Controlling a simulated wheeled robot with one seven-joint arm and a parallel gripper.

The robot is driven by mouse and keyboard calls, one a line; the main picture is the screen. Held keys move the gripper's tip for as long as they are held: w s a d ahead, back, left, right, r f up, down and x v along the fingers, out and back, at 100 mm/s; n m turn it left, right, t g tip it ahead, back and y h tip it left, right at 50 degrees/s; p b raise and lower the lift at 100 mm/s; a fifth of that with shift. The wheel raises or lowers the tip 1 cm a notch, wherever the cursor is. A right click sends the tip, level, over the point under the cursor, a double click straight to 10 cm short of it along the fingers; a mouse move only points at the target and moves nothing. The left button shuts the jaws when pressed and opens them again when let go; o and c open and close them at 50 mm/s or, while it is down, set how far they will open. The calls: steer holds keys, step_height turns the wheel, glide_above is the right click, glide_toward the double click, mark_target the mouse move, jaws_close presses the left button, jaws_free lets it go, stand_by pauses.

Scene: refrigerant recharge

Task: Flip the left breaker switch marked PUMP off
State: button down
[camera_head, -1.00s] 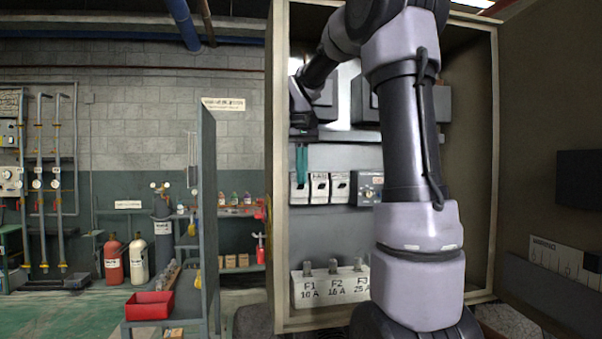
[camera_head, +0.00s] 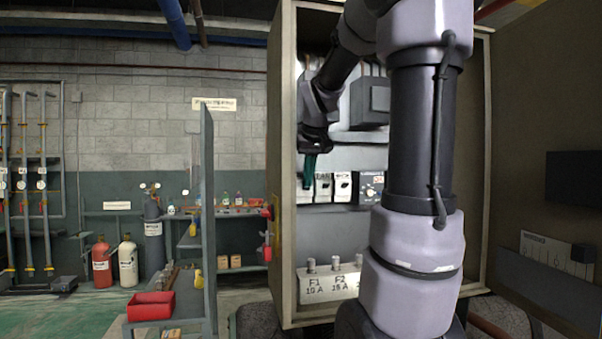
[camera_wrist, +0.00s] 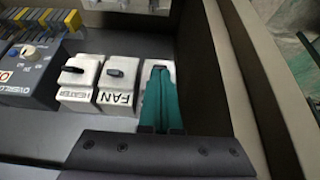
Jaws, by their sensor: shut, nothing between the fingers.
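The left breaker (camera_head: 305,196), at the left end of a row of white breakers, is partly covered by my gripper in the head view. Its label and lever cannot be made out. My gripper (camera_head: 309,183) has teal fingers, pressed together and pointing down in front of this breaker. In the wrist view the shut fingers (camera_wrist: 161,72) cover most of the left breaker, and a white strip of it (camera_wrist: 147,70) shows beside them. I cannot tell whether the tips touch its lever. The FAN breaker (camera_wrist: 118,86) stands right beside the fingers, its dark lever visible.
A third white breaker (camera_wrist: 79,82) and a dark dial unit (camera_wrist: 30,72) continue the row. The cabinet side wall (camera_wrist: 205,75) is close to the fingers. The fuse block (camera_head: 330,284) sits below. The open cabinet door (camera_head: 545,90) is at right.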

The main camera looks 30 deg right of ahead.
steer(key=shift+s+a+f+t, duration=0.1)
steer(key=shift+s+f+t, duration=0.2)
steer(key=shift+f+t, duration=0.25)
steer(key=shift+s+f+t, duration=0.25)
steer(key=shift+f+t, duration=0.1)
steer(key=shift+t, duration=0.3)
steer(key=shift+w, duration=0.1)
steer(key=shift+w+r, duration=0.3)
steer(key=shift+w, duration=0.35)
